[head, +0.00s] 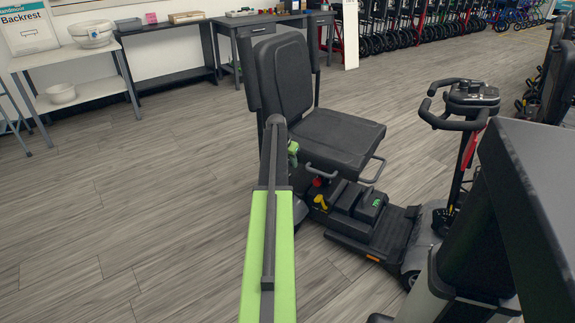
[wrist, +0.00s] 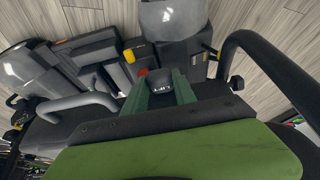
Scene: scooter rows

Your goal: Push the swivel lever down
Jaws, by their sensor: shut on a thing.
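The scooter's black seat (head: 325,140) stands in the middle of the head view, over the scooter's base. My gripper (head: 293,152) reaches the near side of the seat; the arm hides part of it. In the wrist view my gripper's dark green fingers (wrist: 160,92) are closed around a small black part (wrist: 163,86) with white letters. I cannot tell whether this is the swivel lever. A yellow lever (head: 320,201) and a red knob (head: 319,181) show below the seat. The yellow lever (wrist: 128,56) also shows in the wrist view, apart from the fingers.
The scooter's tiller with handlebars (head: 465,105) stands to the right. A large dark object (head: 530,200) fills the right foreground. The floor (head: 130,210) on the left is clear; tables (head: 75,90) line the back.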

